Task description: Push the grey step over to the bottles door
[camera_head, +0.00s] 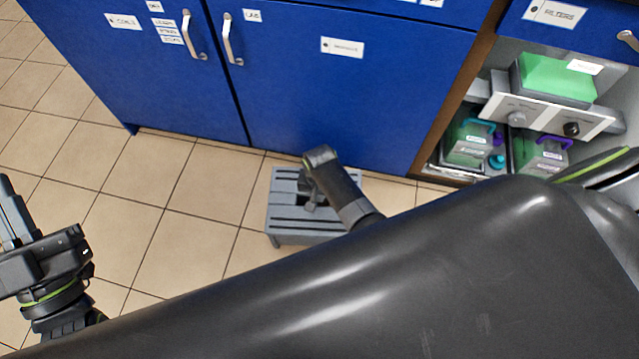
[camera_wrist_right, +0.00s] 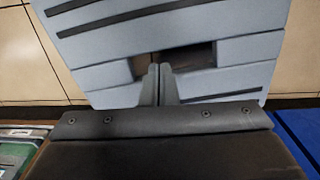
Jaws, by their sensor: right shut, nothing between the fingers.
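The grey step (camera_head: 283,215) stands on the tiled floor close in front of the blue cabinets. It has dark grooves and a slot in its top, and it fills much of the right wrist view (camera_wrist_right: 200,22). My right gripper (camera_head: 312,202) is over the step's top. In the right wrist view its fingers (camera_wrist_right: 160,72) are shut together at the dark slot, with nothing between them; whether they reach into it I cannot tell. My left gripper (camera_head: 12,212) is at the left edge, away from the step. The bottles door cannot be singled out, since the labels are too blurred.
A wide blue door (camera_head: 300,85) is behind the step, with another blue door (camera_head: 150,75) to its left. An open compartment (camera_head: 490,62) with green-topped boxes is at the right. Tiled floor (camera_head: 130,190) left of the step is clear. My dark body hides the foreground.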

